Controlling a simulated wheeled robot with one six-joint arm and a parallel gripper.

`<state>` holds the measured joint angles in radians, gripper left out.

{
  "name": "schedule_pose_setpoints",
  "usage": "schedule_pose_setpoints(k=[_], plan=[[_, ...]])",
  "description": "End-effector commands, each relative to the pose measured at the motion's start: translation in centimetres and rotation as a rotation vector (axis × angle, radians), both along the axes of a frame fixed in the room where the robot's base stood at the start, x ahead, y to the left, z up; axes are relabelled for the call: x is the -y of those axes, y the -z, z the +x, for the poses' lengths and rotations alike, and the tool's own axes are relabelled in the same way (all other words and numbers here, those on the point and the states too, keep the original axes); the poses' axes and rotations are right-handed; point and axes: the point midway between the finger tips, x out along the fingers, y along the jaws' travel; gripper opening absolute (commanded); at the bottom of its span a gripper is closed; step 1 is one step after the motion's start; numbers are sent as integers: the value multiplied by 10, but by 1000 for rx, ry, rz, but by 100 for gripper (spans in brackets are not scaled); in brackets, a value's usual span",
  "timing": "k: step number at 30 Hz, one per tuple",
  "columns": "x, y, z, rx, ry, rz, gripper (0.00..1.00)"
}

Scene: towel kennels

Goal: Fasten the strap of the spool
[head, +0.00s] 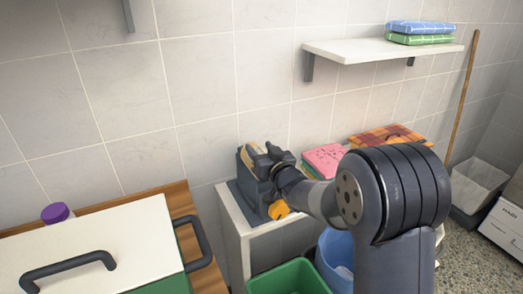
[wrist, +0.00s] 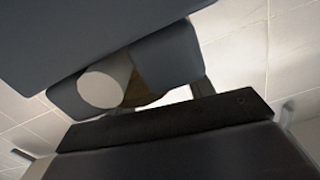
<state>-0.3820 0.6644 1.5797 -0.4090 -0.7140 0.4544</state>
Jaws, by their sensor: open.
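The spool appears to be the dark grey unit (head: 252,181) with tan parts at its top, standing on a white cabinet (head: 238,235) against the tiled wall. My gripper (head: 269,156) is at the upper right of this unit, open. The arm partly hides the unit, and I cannot tell whether the fingers touch it. In the wrist view, a pale round end (wrist: 103,88) shows close up between dark grey blocks, with a little brown surface behind it. The strap cannot be clearly made out in either view. A yellow-orange piece (head: 278,210) hangs low at the unit's right side.
A pink towel (head: 325,158) and an orange checked towel (head: 383,138) lie right of the unit. A wall shelf (head: 350,50) holds folded towels. A green bin (head: 290,278) and a blue bin (head: 338,255) stand below. A white-lidded box (head: 95,245) is at left.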

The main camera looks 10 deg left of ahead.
Motion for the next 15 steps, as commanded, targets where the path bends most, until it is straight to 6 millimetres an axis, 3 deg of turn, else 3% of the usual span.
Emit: schedule_pose_setpoints(k=[7,15], plan=[[11,0,-14,1,1,1,50],[42,1,-54,1,2,0,50]])
